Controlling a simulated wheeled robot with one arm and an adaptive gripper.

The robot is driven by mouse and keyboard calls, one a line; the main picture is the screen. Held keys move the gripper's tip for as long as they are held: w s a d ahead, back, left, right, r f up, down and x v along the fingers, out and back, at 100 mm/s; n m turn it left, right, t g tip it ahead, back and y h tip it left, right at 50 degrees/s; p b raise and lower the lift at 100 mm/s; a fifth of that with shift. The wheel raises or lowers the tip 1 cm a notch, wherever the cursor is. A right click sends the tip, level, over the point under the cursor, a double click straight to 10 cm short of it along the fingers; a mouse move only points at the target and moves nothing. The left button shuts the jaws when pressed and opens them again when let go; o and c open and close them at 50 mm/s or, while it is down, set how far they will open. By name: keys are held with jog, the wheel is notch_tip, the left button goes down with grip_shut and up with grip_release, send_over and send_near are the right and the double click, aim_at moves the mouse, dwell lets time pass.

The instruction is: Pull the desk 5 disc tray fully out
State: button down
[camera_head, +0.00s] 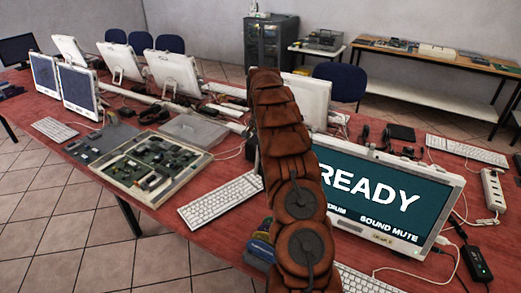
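A white all-in-one computer (440,205) stands on the red desk at the right, its screen showing "READY" and "SOUND MUTE". A small label or slot shows on its lower bezel; I cannot tell if it is a disc tray. No desk number is readable, so I cannot tell which desk is desk 5, and I make out no disc tray standing out. My brown segmented arm rises through the middle of the view and hides the screen's left part. I cannot make out my gripper or its fingers.
The red desk holds white keyboards (221,200), an open case of circuit boards (152,168) and a power strip (493,190) with cables. Blue and yellow items (261,245) lie beside my arm. More white computers (175,75) stand behind. Tiled floor (50,225) is clear at left.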

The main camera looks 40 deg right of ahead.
jog(key=c, duration=1.2)
grip_release()
jog(key=shift+s, duration=0.1)
notch_tip(320, 180, up, 7)
jog(key=shift+f, duration=0.2)
jog(key=shift+r, duration=0.45)
